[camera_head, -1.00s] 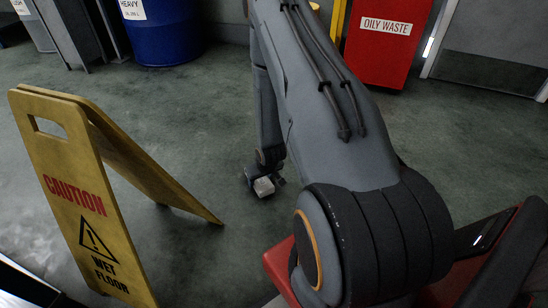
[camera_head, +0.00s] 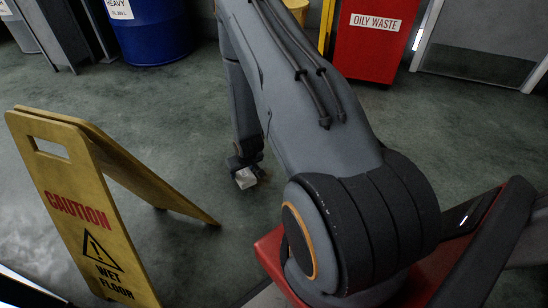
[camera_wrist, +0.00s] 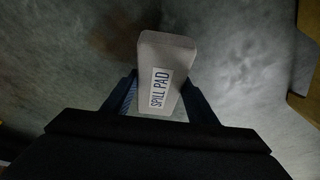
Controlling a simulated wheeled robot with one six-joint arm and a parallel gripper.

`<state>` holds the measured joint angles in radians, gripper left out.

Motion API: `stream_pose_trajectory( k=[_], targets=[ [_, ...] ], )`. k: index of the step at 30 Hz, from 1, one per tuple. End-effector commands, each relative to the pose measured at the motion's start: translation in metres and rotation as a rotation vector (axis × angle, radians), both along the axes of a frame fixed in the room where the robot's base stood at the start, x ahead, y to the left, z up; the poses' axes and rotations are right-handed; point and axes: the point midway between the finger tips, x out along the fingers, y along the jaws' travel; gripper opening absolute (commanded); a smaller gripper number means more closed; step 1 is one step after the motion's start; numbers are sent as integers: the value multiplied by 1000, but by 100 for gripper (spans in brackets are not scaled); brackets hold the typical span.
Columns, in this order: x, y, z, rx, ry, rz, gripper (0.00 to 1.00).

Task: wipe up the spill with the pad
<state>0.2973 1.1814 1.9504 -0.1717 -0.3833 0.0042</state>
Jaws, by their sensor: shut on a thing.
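The spill pad (camera_wrist: 168,52) is a pale grey block with a white label reading SPILL PAD. My gripper (camera_wrist: 160,98) is shut on it, one finger on each side, in the wrist view. In the head view the pad (camera_head: 245,178) shows small below my gripper (camera_head: 246,164), low over the floor. I cannot tell whether it touches the floor. A dark, brownish patch (camera_wrist: 115,35) lies on the floor left of the pad in the wrist view; it may be the spill. In the head view my arm hides part of the floor.
A yellow wet-floor sign (camera_head: 75,210) stands open at the left, with one leg reaching towards my gripper. A blue drum (camera_head: 150,30) and a red oily-waste bin (camera_head: 372,40) stand at the back.

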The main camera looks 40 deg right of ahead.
Motion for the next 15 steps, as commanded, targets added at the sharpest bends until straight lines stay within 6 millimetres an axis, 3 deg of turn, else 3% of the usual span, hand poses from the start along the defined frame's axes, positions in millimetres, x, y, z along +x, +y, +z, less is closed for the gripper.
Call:
stream_pose_trajectory(
  k=[6, 15],
  targets=[
    [-1, -1, 23, 0, 0, 0, 28],
    [-1, -1, 36, 0, 1, 0, 28]
  ],
)
